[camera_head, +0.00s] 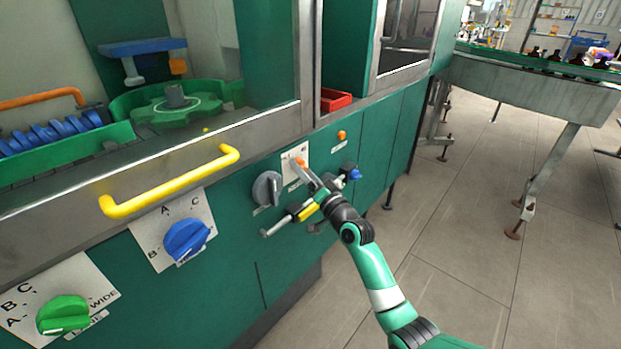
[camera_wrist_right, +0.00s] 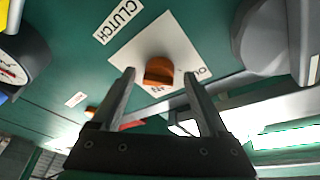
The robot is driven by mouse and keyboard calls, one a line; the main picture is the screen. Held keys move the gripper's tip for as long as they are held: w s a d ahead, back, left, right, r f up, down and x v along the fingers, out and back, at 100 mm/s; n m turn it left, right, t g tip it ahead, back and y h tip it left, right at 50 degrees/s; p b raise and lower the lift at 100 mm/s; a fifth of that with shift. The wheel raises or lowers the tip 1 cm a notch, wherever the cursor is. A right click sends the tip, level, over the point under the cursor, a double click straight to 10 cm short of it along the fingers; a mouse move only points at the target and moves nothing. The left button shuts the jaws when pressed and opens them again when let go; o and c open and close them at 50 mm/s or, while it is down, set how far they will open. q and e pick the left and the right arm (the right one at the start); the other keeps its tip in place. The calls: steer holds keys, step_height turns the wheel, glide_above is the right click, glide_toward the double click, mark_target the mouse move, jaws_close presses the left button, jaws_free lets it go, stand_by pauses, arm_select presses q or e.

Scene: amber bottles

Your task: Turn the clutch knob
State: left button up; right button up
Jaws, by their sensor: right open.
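The orange clutch knob (camera_wrist_right: 158,69) sits on a white square plate (camera_wrist_right: 128,52) on the green panel, beside a label reading CLUTCH (camera_wrist_right: 118,20). In the head view the knob (camera_head: 298,162) is small and partly covered by my gripper. My right gripper (camera_wrist_right: 160,75) is open, with one finger on each side of the knob in the wrist view. I cannot tell whether the fingers touch it. In the head view my right gripper (camera_head: 301,168) reaches up to the plate from below right. My left gripper is not in view.
A grey knob (camera_head: 266,188) is close left of the clutch plate. An orange button (camera_head: 342,135) and a blue-ended fitting (camera_head: 354,174) are to the right. A yellow handle (camera_head: 170,181), blue knob (camera_head: 186,239) and green knob (camera_head: 63,315) are further left. Open floor lies right.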

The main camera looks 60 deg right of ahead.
steer(key=p+v, duration=0.3)
steer(key=v, duration=0.8)
steer(key=shift+a, duration=0.1)
